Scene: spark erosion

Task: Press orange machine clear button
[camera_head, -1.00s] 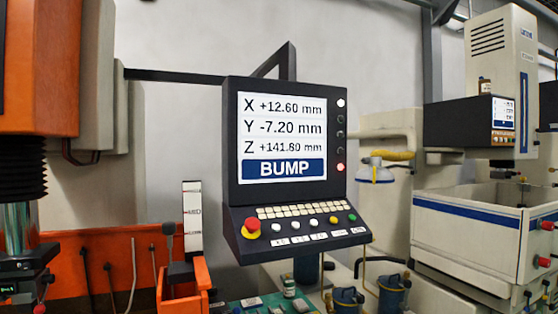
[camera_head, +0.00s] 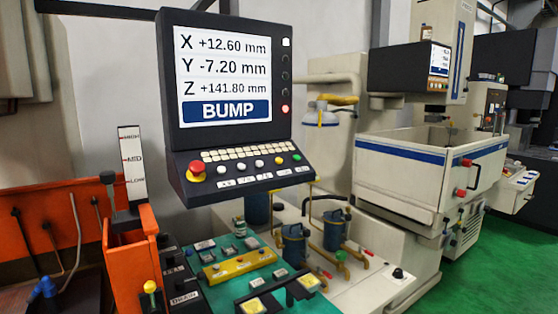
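The control panel (camera_head: 221,100) of the orange machine hangs from a dark arm, upper left of centre. Its screen (camera_head: 222,72) reads X +12.60, Y -7.20, Z +141.80 mm, with BUMP on a blue bar. The sloped front has a red mushroom button (camera_head: 196,169), white buttons (camera_head: 241,167), a yellow button (camera_head: 279,160) and a green button (camera_head: 297,157). Small labels below the buttons are too small to read, so I cannot tell which is clear. A red lamp (camera_head: 285,108) shows beside the screen. My gripper is not in view.
Below the panel, a green bench mat (camera_head: 252,246) carries a yellow bar (camera_head: 240,268) and small blocks. An orange machine part (camera_head: 128,250) stands at left, with a level gauge (camera_head: 131,160). A white machine tank (camera_head: 400,165) stands right; green floor (camera_head: 500,255) is open there.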

